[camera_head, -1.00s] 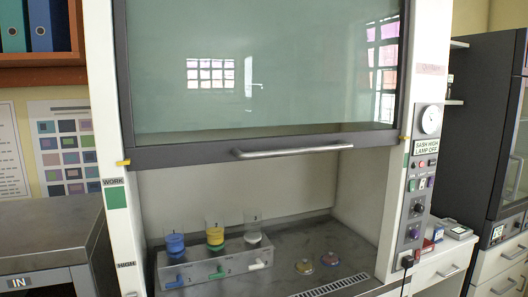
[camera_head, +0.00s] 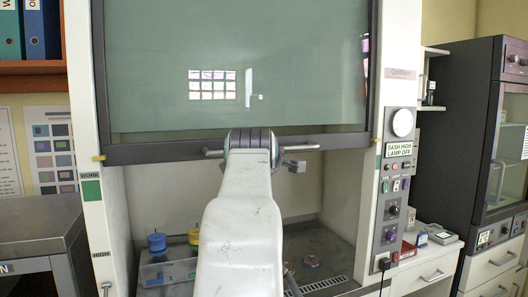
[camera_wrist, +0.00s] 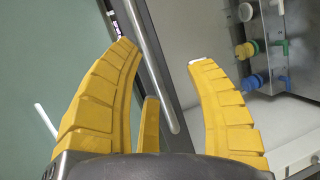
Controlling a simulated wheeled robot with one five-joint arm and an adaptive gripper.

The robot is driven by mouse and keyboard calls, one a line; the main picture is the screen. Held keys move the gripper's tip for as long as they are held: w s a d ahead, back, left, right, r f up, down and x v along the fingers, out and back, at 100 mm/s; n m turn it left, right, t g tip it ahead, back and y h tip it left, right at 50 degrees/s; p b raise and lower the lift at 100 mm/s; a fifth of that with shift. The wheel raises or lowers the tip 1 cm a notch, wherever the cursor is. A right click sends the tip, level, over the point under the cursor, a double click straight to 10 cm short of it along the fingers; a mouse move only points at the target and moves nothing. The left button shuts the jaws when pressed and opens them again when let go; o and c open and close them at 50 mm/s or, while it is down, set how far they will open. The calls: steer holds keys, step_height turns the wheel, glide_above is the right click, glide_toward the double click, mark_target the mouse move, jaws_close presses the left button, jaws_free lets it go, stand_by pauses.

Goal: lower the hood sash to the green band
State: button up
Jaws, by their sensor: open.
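The hood sash (camera_head: 240,75) is a glass pane with a dark bottom rail (camera_head: 340,143) and a metal bar handle (camera_head: 213,153). A yellow pointer (camera_head: 99,158) at the rail's left end sits above the green band (camera_head: 91,190) on the left post, just over the WORK label. In the wrist view, my gripper (camera_wrist: 158,54) has its yellow fingers spread, with the handle bar (camera_wrist: 150,60) running between them in the picture. I cannot tell whether they touch it. In the head view my arm covers the middle of the handle and hides the fingers.
The sign (camera_head: 398,149) on the right post reads SASH HIGH, LAMP OFF. A dark cabinet (camera_head: 483,130) stands right, a metal unit (camera_head: 35,222) left.

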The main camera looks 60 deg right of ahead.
steer(key=shift+g+h, duration=0.3)
steer(key=shift+h, duration=0.1)
steer(key=shift+w+d+r+p, duration=0.1)
steer(key=shift+w+d+p, duration=0.15)
steer(key=shift+d+p, duration=0.8)
steer(key=shift+w+d+r+p, duration=0.1)
steer(key=shift+w+d+p, duration=0.2)
steer(key=shift+d, duration=1.4)
steer(key=shift+w+d+r+p, duration=0.15)
steer(key=shift+d+p, duration=0.6)
steer(key=shift+d, duration=0.65)
steer(key=shift+o, duration=0.2)
steer(key=shift+f, duration=0.1)
jaws_close()
